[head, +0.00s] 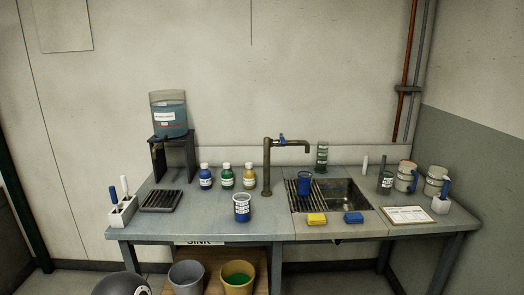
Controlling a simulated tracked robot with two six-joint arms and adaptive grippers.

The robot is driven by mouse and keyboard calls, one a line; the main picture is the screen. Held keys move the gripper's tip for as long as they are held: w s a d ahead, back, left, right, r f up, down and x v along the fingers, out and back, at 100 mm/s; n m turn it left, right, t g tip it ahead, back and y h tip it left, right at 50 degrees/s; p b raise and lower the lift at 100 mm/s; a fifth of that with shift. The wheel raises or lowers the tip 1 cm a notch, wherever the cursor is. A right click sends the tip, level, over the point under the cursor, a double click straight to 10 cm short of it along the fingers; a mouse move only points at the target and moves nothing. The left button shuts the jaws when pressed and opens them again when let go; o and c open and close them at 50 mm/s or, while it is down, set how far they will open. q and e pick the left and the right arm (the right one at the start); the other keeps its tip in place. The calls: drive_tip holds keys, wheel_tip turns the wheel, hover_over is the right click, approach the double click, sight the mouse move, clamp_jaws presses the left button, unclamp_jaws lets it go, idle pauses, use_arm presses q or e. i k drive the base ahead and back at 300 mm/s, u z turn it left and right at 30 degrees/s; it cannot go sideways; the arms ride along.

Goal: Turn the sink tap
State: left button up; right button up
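The sink tap (267,168) is a dark brass-coloured post at the left edge of the sink. Its spout reaches right over the basin, and a small blue handle (282,138) sits on top of the spout. The sink (345,197) is a metal basin set in the bench, with a rack across its left part. A dark blue cup (304,184) stands on the rack under the spout. Neither of my grippers shows in the head view. I cannot tell whether water is running.
A labelled blue-and-white cup (242,208) stands left of the tap. Several bottles (227,177) stand behind it. A yellow sponge (317,219) and a blue sponge (353,218) lie at the sink's front edge. A water tank (169,115) stands on a dark stand.

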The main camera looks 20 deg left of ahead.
sight(283, 142)
drive_tip(key=u, duration=0.3)
drive_tip(key=k, duration=0.25)
drive_tip(key=u, duration=0.65)
drive_tip(key=i, duration=0.8)
drive_tip(key=u, duration=0.1)
